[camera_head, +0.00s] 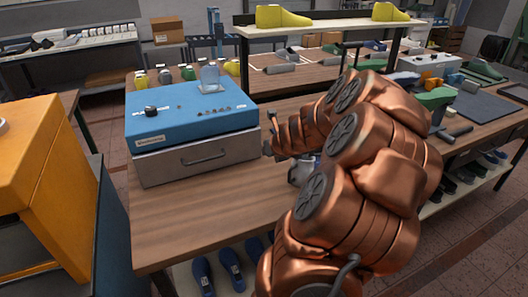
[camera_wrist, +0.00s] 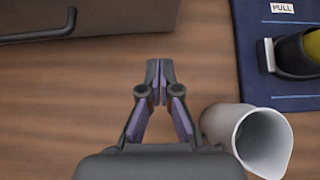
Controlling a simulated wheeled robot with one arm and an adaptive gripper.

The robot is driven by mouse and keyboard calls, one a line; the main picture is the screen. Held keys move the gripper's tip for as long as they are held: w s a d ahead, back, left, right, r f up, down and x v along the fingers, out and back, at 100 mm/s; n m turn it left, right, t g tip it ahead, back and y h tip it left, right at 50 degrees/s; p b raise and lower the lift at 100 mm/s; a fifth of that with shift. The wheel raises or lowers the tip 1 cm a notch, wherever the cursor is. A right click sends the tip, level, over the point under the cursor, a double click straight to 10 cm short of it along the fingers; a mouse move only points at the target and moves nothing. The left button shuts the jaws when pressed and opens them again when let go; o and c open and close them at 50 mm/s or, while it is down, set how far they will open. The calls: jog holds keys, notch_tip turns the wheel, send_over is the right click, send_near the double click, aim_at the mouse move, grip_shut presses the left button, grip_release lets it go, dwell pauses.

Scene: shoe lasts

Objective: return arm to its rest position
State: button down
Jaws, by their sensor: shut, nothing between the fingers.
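My copper-coloured arm reaches over the wooden bench from the right in the head view. My gripper (camera_wrist: 158,68) is shut and empty, with its fingertips together above bare wood in the wrist view. In the head view the gripper (camera_head: 268,149) is close to the front right corner of the grey drawer unit (camera_head: 197,158), partly hidden by my arm. Whether it touches the unit cannot be told. The drawer unit also shows at the top left of the wrist view (camera_wrist: 85,18).
A whitish cup (camera_wrist: 262,140) lies right of my gripper. Beyond it is a blue mat (camera_wrist: 253,62) with a PULL label and a dark-and-yellow object. A blue machine (camera_head: 190,110) sits on the drawer unit. An orange cabinet (camera_head: 50,180) stands left. The bench's front left is clear.

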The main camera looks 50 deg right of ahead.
jog(key=shift+v, duration=1.9)
